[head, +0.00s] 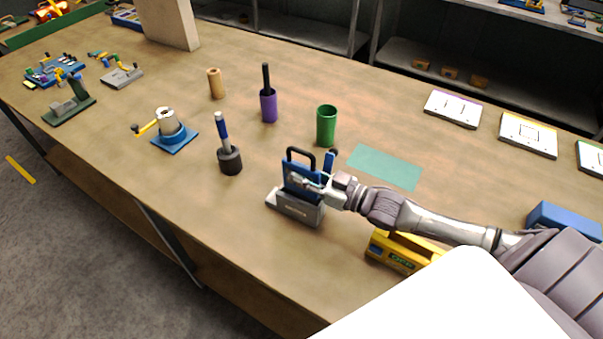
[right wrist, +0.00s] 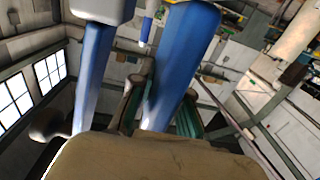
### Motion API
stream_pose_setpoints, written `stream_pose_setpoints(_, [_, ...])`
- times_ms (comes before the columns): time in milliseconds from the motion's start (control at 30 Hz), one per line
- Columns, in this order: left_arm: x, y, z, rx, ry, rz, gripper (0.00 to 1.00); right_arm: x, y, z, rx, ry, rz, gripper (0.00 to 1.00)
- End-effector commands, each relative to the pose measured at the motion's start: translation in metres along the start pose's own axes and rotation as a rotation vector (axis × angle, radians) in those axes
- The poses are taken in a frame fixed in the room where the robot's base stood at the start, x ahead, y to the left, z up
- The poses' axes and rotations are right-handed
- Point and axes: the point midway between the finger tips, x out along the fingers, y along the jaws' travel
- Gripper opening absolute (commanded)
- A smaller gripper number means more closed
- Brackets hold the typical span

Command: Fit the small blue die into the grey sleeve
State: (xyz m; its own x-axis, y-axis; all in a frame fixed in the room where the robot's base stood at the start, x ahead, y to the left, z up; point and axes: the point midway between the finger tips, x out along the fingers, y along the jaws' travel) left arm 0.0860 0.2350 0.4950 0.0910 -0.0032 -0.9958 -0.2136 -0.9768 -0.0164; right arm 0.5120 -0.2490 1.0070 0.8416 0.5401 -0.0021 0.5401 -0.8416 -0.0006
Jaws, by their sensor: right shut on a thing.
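The small blue die (head: 291,180) is an upright blue plate with a black loop handle. It stands at the grey sleeve (head: 297,208), a low grey block with a label on its front. The lower edge of the die meets the top of the sleeve; I cannot tell how deep it sits. My right gripper (head: 323,183) is shut on the die from the right side. In the right wrist view, large blue shapes fill the area around the gripper, and the contact is not clear. My left gripper is not in view.
A yellow block (head: 391,253) lies just right, partly under my right arm. A green cup (head: 326,125), a purple cup (head: 268,105) and a dark stand (head: 230,161) with a blue-and-white tool are behind and left. A teal mat (head: 385,167) lies flat. Bare table lies in front-left.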

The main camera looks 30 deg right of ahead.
Motion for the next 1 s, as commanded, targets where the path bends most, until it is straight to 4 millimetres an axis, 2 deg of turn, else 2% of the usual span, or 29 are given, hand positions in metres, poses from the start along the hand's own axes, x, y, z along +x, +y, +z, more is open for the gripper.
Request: stream_pose_setpoints(1000, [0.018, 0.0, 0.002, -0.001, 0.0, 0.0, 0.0, 0.001, 0.0, 0.023, -0.001, 0.004, -0.001, 0.0])
